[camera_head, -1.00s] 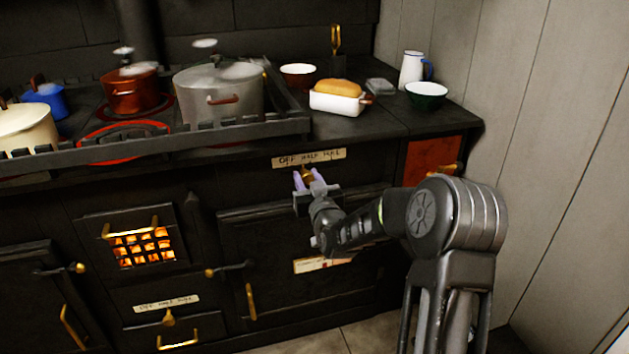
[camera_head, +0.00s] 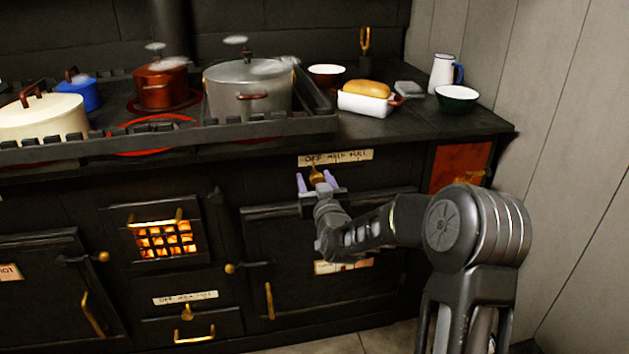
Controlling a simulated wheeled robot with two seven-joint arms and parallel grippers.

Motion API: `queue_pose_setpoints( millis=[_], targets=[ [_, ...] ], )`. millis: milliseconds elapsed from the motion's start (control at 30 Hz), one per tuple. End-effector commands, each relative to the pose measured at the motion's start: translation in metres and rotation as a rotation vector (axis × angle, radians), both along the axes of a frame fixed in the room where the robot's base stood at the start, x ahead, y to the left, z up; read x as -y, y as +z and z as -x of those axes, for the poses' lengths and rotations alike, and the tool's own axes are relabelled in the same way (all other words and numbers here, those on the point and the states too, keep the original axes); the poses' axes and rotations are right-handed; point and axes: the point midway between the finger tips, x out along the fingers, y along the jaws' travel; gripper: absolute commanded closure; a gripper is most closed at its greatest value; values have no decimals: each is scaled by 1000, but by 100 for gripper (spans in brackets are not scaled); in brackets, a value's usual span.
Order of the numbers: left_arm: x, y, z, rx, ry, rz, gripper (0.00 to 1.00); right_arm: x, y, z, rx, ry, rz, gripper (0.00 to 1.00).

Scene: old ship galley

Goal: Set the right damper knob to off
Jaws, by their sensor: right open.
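The right damper knob (camera_head: 316,174) is a small brass knob on the dark stove front. It sits just below a pale label (camera_head: 350,156) reading OFF, HALF, FULL, under the OFF word at the left end. My right gripper (camera_head: 315,183) is open, with one purple fingertip on each side of the knob and small gaps visible. Its fingers and wrist hide the knob's lower part. My left gripper is out of view.
Below are an oven door (camera_head: 290,240) with a brass handle and a glowing fire grate (camera_head: 165,240). A lower damper knob (camera_head: 187,312) sits at lower left. Pots, including a grey pot (camera_head: 228,95), and a white loaf dish (camera_head: 362,104) stand above. A plank wall (camera_head: 570,130) bounds the right.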

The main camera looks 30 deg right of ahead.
Motion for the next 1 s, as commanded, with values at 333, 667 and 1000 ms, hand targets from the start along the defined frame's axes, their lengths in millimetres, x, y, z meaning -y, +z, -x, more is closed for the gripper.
queue_pose_setpoints(
  millis=[333,667,1000],
  targets=[
    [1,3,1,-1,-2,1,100,-10,1,30,-1,0,0,46],
    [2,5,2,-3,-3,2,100,-26,1,71,1,1,0,46],
    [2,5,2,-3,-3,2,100,-27,0,73,0,2,0,46]
  ],
)
